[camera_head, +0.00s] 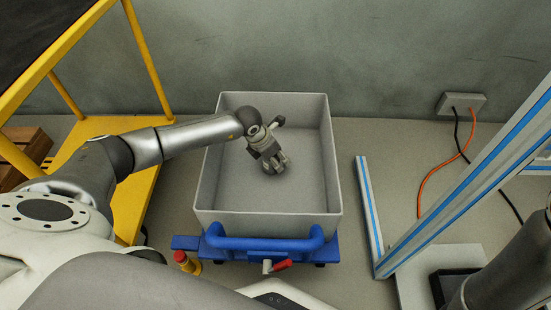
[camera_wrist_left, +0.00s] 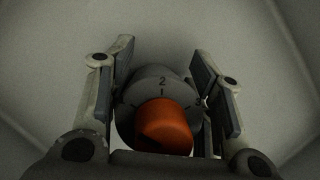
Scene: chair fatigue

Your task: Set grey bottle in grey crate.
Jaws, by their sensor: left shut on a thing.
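The grey crate (camera_head: 329,170) is a deep open box on a blue trolley. My left gripper (camera_head: 276,165) reaches over its left wall and points down inside the crate. The left gripper (camera_wrist_left: 163,95) is shut on the grey bottle (camera_wrist_left: 155,78), which has an orange cap (camera_wrist_left: 165,122) and dark number marks on its grey top. In the head view the bottle is mostly hidden by the gripper. I cannot tell whether its base touches the crate floor. My right gripper is not in view.
The blue trolley handle (camera_head: 265,244) runs along the crate's near side, with a red lever (camera_head: 281,265) below. A yellow frame (camera_head: 145,60) stands at left. An aluminium frame with blue strips (camera_head: 371,215) stands at right. The crate floor around the gripper looks clear.

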